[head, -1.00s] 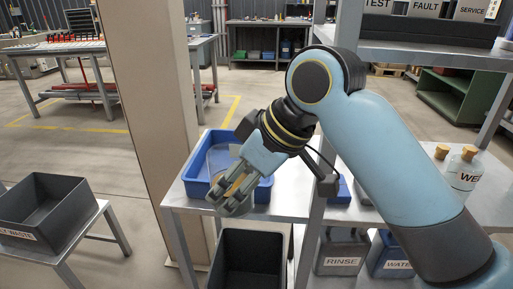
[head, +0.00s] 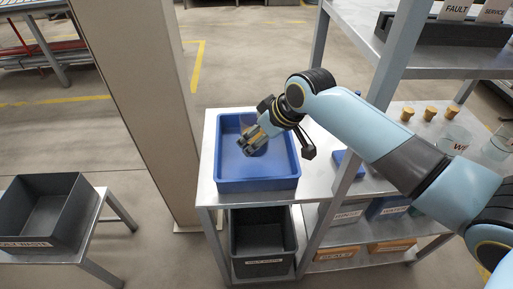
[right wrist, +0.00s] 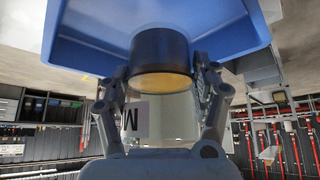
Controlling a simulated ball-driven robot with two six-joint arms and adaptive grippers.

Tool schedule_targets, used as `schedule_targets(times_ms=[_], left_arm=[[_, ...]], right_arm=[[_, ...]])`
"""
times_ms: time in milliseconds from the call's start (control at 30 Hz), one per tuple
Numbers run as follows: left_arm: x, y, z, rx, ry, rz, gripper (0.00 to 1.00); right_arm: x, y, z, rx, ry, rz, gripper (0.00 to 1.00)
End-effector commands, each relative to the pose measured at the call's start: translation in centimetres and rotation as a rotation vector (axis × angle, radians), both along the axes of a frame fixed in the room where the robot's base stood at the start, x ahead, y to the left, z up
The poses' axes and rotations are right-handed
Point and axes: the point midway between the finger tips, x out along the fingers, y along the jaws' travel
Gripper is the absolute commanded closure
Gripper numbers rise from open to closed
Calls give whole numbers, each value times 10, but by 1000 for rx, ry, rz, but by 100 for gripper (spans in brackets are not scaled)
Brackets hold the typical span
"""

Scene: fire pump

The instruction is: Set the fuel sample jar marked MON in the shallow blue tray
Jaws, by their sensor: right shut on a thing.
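My right gripper (head: 250,146) is over the shallow blue tray (head: 257,185) on the metal bench. In the right wrist view it is shut on a clear jar (right wrist: 170,115) with a dark band at one end and an amber disc inside that band. The jar's white label shows a letter M, the rest hidden. The tray (right wrist: 88,58) fills the top of that view beyond the jar. I cannot tell whether the jar touches the tray floor. My left gripper is not in view.
A dark waste bin (head: 45,215) stands on a low stand at left, and another dark bin (head: 262,240) sits under the bench. An upright post (head: 372,95) stands right of the tray. Cork-stoppered glass jars (head: 452,140) stand farther right.

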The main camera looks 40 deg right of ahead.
Motion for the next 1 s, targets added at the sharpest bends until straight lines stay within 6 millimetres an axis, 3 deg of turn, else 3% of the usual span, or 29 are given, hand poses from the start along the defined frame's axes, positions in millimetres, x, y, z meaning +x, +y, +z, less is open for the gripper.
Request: schedule_targets(times_ms=[400,767,800,1000], left_arm=[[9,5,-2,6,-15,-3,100],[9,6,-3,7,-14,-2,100],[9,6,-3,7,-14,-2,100],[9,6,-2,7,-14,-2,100]], right_arm=[[1,1,-51,1,-2,1,88],[1,1,-54,0,-3,1,88],[0,1,-55,0,-2,1,34],[0,1,-54,0,-2,1,9]])
